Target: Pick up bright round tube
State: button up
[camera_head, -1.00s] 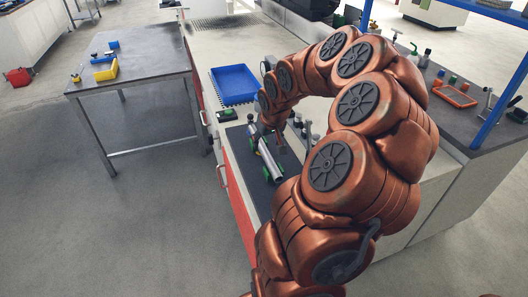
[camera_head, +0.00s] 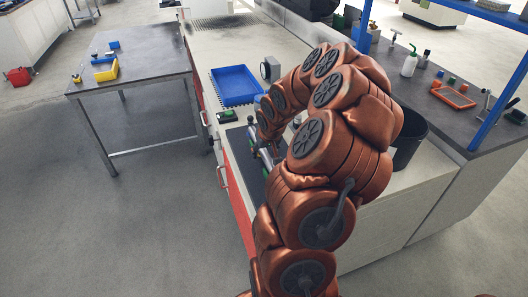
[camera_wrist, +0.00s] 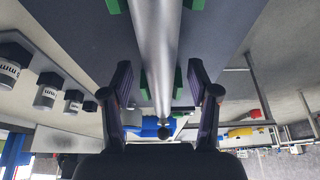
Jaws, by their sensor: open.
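The bright round tube (camera_wrist: 156,45) is a shiny silver cylinder in the wrist view, running from the top edge down to the middle. It rests between green supports (camera_wrist: 180,84) on a dark mat (camera_wrist: 80,30). My gripper (camera_wrist: 160,80) is open, with one finger on each side of the tube, and a gap shows on both sides. I cannot tell how far the fingers are above or below it. In the head view my arm hides most of the tube and the gripper.
A blue tray (camera_head: 234,86) lies on the bench beyond the mat. A black bin (camera_head: 409,138) stands right of my arm. Several labelled cylinders (camera_wrist: 45,92) stand left in the wrist view.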

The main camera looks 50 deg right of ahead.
grip_shut()
dwell(0.5)
